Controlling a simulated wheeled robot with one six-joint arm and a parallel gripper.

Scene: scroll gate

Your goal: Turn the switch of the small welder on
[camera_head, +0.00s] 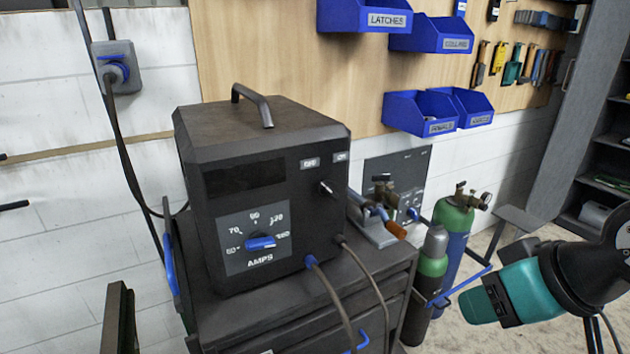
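The small welder (255,185) is a dark box with a top handle, standing on a dark cabinet. Its switch (327,188) is a small metal toggle on the upper right of the front face. An OFF label (310,163) is above and left of it, and an ON label (341,157) above and right. Part of my arm, teal and black (540,285), is at the right, well apart from the welder. No gripper fingers show.
A blue AMPS dial (261,242) is low on the welder's front. Cables leave its lower right. Gas cylinders (455,235) and a second dark panel (397,170) stand to the right. Blue bins (420,112) hang on the wall above. Open floor shows at lower right.

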